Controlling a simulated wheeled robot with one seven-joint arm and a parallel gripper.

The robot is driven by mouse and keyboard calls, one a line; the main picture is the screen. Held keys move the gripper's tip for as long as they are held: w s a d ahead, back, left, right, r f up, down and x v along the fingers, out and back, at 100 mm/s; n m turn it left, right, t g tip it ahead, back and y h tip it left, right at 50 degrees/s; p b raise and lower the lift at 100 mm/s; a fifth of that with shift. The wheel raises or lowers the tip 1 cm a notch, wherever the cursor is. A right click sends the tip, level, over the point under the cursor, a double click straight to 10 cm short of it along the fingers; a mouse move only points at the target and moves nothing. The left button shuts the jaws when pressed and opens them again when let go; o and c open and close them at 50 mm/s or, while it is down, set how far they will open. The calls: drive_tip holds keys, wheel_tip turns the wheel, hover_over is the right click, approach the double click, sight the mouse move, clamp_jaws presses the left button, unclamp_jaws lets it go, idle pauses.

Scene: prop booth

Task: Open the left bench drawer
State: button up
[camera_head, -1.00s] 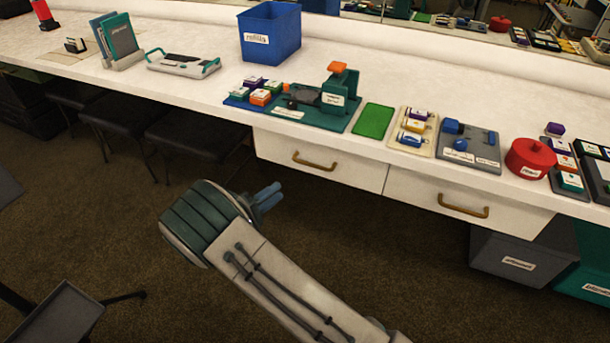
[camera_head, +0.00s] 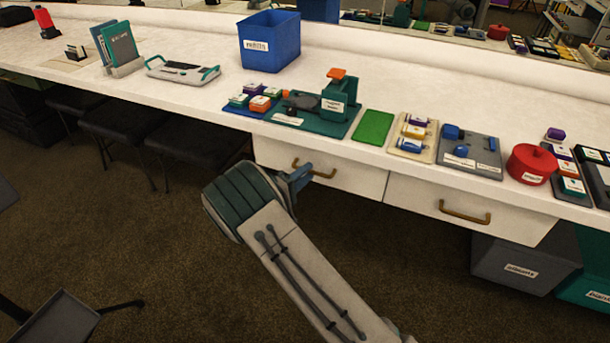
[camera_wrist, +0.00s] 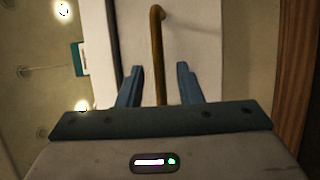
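The left bench drawer (camera_head: 345,178) has a white front under the bench top and looks shut. Its brass handle (camera_head: 326,173) is partly hidden behind my gripper (camera_head: 298,178) in the head view. In the wrist view the handle (camera_wrist: 157,50) runs up the picture, and its near end lies between the two blue fingers of my gripper (camera_wrist: 160,85). The fingers are open, with a gap on each side of the handle. The white drawer front (camera_wrist: 195,50) shows behind them.
The right drawer (camera_head: 440,212), with its own brass handle (camera_head: 464,212), is beside it. Grey bin (camera_head: 510,262) and teal bin (camera_head: 590,270) stand below at right. Black stools (camera_head: 175,138) are at left. A teal press (camera_head: 338,105) and green mat (camera_head: 373,128) are on the bench.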

drive_tip(key=shift+w+d, duration=0.1)
clamp_jaws()
